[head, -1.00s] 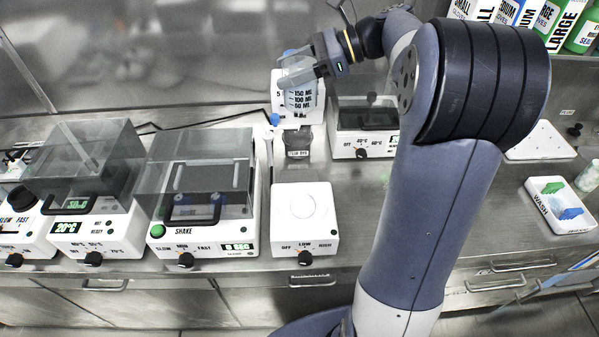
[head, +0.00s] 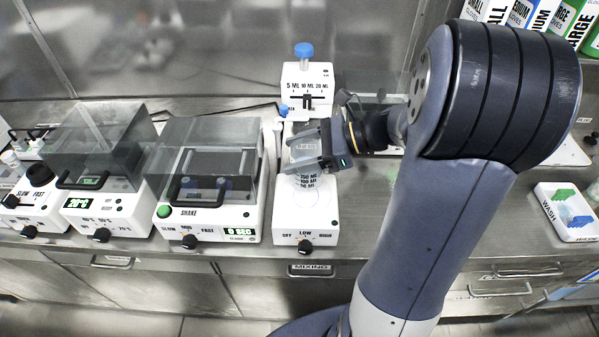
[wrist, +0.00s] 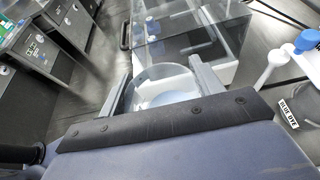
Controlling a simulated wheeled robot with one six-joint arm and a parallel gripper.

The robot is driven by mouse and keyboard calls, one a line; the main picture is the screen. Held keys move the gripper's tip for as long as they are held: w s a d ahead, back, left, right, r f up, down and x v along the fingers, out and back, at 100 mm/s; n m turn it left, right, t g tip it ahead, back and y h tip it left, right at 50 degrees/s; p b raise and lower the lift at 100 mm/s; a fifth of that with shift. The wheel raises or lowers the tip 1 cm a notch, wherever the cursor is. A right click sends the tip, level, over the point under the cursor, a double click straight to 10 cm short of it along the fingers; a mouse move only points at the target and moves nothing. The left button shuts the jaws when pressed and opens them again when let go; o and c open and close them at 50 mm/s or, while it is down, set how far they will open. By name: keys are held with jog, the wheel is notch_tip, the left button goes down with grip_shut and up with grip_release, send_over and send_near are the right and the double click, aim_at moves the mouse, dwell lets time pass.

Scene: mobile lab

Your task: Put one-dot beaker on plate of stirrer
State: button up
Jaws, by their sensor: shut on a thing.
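My gripper (head: 308,158) is shut on a clear beaker (head: 307,183) with black volume marks up to 150 ML. The beaker is upright over the round plate of the white stirrer (head: 290,228). I cannot tell whether its bottom touches the plate. The beaker covers part of the plate. In the wrist view I look down into the beaker (wrist: 160,82), with a finger on each side of it. Its dot mark does not show.
A white dispenser (head: 320,78) with a blue knob stands behind the stirrer. A shaker (head: 205,215) with a clear cover is close on the left, and a 20°C covered box (head: 100,215) is beyond it. A wash tray (head: 585,233) lies at the right.

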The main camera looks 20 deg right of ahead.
jog(key=shift+f, duration=2.25)
jog(key=shift+f+b, duration=0.15)
jog(key=shift+b, duration=0.15)
jog(key=o, duration=1)
jog(key=shift+o, duration=0.2)
jog(key=shift+r, duration=0.2)
jog(key=v, duration=1.2)
